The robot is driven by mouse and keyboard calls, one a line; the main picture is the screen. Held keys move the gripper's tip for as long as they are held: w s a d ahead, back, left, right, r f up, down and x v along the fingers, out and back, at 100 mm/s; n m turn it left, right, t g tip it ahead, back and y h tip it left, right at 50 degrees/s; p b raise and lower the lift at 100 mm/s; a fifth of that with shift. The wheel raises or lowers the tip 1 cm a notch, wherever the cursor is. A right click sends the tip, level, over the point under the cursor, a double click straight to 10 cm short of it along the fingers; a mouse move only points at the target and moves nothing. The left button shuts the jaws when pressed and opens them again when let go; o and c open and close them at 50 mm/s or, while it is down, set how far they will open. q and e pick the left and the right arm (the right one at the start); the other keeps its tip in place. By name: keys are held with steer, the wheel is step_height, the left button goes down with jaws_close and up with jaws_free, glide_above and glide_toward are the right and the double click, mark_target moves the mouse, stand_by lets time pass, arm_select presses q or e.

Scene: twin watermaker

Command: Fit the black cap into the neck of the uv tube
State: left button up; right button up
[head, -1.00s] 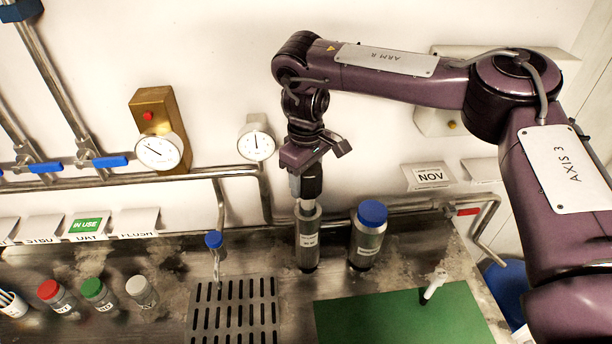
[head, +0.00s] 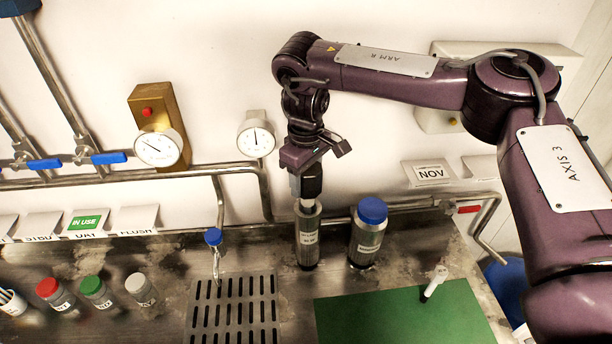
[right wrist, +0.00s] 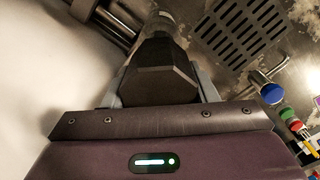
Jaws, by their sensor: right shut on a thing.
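My right gripper (head: 306,192) points down and is shut on the black cap (right wrist: 158,75), which fills the space between its fingers in the right wrist view. In the head view the black cap (head: 313,180) sits directly above the uv tube (head: 308,240), a grey upright cylinder with a pale label. A short pale section shows between cap and tube top. I cannot tell whether it belongs to the cap or the tube, nor whether the cap is seated in the neck. My left gripper is not in view.
A blue-capped bottle (head: 368,235) stands close to the right of the tube. A slotted drain plate (head: 200,318) and a blue-topped tap (head: 214,238) are to the left. A green mat (head: 400,318) with a white object (head: 435,283) lies in front. Pipes run along the wall behind.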

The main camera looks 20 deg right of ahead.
mark_target(306, 196)
steer(key=shift+f+b, duration=1.5)
steer(key=shift+f, duration=1.4)
steer(key=o, duration=0.9)
steer(key=shift+r, duration=3.95)
